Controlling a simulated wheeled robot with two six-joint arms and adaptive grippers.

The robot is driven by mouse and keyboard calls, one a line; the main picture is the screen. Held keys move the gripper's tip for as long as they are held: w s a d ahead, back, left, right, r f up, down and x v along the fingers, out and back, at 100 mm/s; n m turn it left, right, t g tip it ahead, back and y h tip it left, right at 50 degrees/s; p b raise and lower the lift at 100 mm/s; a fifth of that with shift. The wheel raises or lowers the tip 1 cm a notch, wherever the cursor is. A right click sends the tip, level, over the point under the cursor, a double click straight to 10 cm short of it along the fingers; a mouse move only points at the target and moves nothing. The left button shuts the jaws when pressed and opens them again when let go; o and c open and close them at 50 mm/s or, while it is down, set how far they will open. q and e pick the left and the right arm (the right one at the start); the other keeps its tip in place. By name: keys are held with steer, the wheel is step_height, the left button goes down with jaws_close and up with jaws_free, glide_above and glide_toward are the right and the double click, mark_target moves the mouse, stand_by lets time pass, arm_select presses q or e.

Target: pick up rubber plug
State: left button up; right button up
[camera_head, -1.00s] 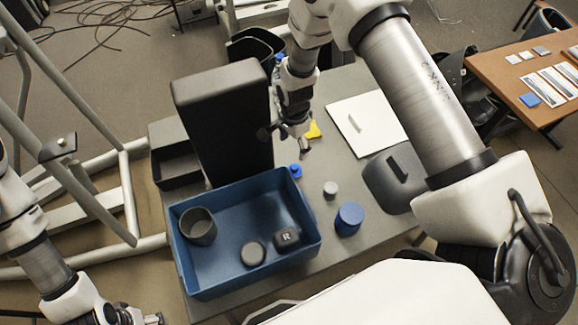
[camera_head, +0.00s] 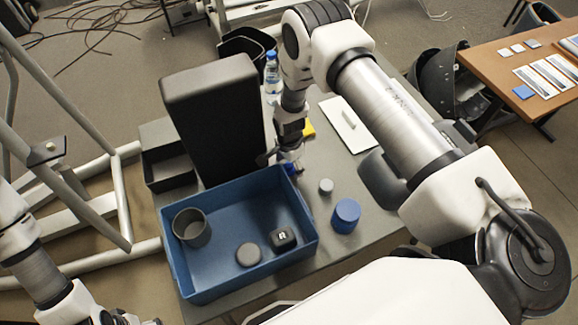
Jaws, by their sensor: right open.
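My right gripper (camera_head: 287,160) points down just behind the back right corner of the blue bin. It is open. A small blue piece (camera_head: 291,169), possibly the rubber plug, is at its fingertips and partly hidden by them; I cannot tell whether they touch it. A small grey cylinder (camera_head: 326,186) stands on the grey table (camera_head: 318,215) to the right, apart from the gripper. My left gripper (camera_head: 130,319) is at the bottom left edge, cut off by the frame, away from the table; its jaws are unclear.
The blue bin (camera_head: 215,277) holds a grey cup, a round grey piece and a dark block. A tall black box (camera_head: 212,115) stands behind it. A blue cylinder (camera_head: 346,215) and a white board (camera_head: 345,122) are to the right. A bottle (camera_head: 272,75) stands behind.

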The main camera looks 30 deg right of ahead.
steer(key=shift+s+r, duration=0.1)
steer(key=c, duration=0.8)
steer(key=shift+c, duration=0.2)
step_height(320, 180, up, 9)
steer(key=shift+r+b, duration=0.1)
steer(key=shift+b, duration=1.15)
steer(key=shift+r, duration=0.4)
